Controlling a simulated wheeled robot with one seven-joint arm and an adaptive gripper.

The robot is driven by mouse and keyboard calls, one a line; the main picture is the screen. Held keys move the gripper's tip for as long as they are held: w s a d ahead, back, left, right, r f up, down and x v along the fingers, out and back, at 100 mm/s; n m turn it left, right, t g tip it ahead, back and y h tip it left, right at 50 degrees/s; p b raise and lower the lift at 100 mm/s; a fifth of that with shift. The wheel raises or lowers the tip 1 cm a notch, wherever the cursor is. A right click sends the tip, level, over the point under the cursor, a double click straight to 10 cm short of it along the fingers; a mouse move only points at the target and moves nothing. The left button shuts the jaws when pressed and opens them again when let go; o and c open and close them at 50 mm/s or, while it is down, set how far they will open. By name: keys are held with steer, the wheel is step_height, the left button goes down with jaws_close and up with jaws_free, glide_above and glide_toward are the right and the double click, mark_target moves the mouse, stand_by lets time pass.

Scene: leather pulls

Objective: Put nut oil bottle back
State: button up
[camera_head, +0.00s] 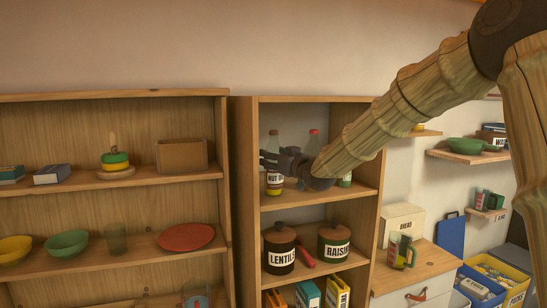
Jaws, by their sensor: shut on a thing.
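The nut oil bottle (274,186) shows in the head view at the top shelf of the narrow cabinet, upright, with a yellow lower part and a label reading "NUT O". My gripper (272,162) reaches in from the right and is shut on the bottle at its upper body. The gripper hides part of the bottle. The bottle's base is close to the shelf board (318,194); I cannot tell whether it touches. A second bottle with a red cap (314,137) stands behind my gripper, partly hidden by it.
Lentil (280,250) and raisin (333,243) jars stand on the shelf below. The cabinet's left side wall (244,200) is close beside the bottle. A wider shelf on the left holds bowls, a red plate (186,237) and a wooden box (182,155). A bread box (403,224) stands right.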

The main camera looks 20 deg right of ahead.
steer(key=shift+f, duration=0.15)
steer(key=o, duration=1.5)
steer(key=shift+o, duration=0.2)
steer(key=b+v, duration=0.4)
steer(key=v, duration=0.8)
